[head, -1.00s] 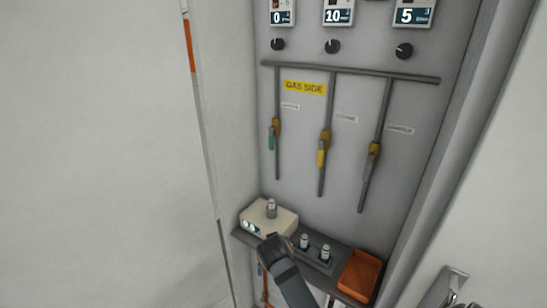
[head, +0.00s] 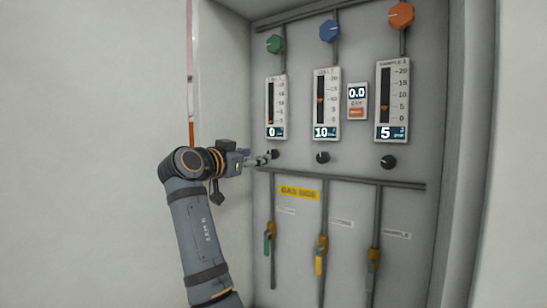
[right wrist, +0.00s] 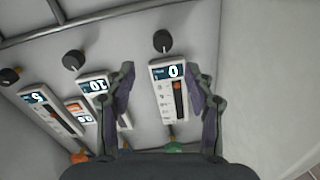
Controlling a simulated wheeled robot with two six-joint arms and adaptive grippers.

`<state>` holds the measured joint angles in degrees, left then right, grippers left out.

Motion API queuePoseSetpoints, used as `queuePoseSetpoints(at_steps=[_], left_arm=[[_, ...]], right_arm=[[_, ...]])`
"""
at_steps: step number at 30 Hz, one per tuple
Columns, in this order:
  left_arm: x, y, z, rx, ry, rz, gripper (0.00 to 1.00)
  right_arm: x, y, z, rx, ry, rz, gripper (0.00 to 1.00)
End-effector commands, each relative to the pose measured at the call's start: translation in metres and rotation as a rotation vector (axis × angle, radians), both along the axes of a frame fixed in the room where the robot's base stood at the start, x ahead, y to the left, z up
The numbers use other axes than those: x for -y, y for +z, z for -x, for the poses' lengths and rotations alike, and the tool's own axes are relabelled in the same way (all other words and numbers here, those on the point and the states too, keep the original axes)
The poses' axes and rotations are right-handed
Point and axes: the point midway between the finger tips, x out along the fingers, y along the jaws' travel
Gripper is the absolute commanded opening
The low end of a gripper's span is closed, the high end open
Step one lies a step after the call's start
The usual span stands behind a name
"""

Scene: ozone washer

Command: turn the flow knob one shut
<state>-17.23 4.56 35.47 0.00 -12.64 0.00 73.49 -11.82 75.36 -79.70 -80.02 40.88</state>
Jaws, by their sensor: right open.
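Three small black knobs sit in a row under the flow meters. The left knob (head: 274,154) is under the meter reading 0 (head: 276,132). The middle knob (head: 322,158) is under the meter reading 10, and the right knob (head: 388,162) under the one reading 5. My right gripper (head: 264,160) is at the left knob in the head view, partly overlapping it. In the right wrist view the picture is upside down; the left knob (right wrist: 162,40) shows beyond the open, empty fingers (right wrist: 162,78), apart from them. My left gripper is not in view.
Green (head: 274,44), blue (head: 329,31) and orange (head: 401,15) knobs sit above the meters. A horizontal pipe (head: 340,180) runs below the black knobs, with valve handles on pipes beneath. A pale wall (head: 90,130) stands left of my right arm.

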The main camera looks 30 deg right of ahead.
Motion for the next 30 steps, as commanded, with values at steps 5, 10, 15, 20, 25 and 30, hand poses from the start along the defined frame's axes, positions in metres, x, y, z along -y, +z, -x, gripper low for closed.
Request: queuePoseSetpoints(at_steps=[5,10,15,20,25,30], left_arm=[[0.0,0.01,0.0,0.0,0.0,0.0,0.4],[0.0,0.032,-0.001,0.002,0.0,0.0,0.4],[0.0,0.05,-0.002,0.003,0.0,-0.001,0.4],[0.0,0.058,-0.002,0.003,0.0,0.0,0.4],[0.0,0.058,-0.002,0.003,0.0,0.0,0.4],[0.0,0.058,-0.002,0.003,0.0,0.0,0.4]], right_arm=[[0.012,0.002,-0.005,-0.003,-0.003,0.0,0.54],[0.045,0.005,-0.02,-0.006,-0.004,0.001,0.54],[0.075,0.004,-0.035,-0.005,-0.002,0.001,0.54],[0.091,0.001,-0.043,-0.005,0.001,-0.001,0.54],[0.096,-0.001,-0.046,-0.003,0.001,-0.001,0.54],[0.095,-0.002,-0.045,-0.003,0.001,-0.001,0.53]])
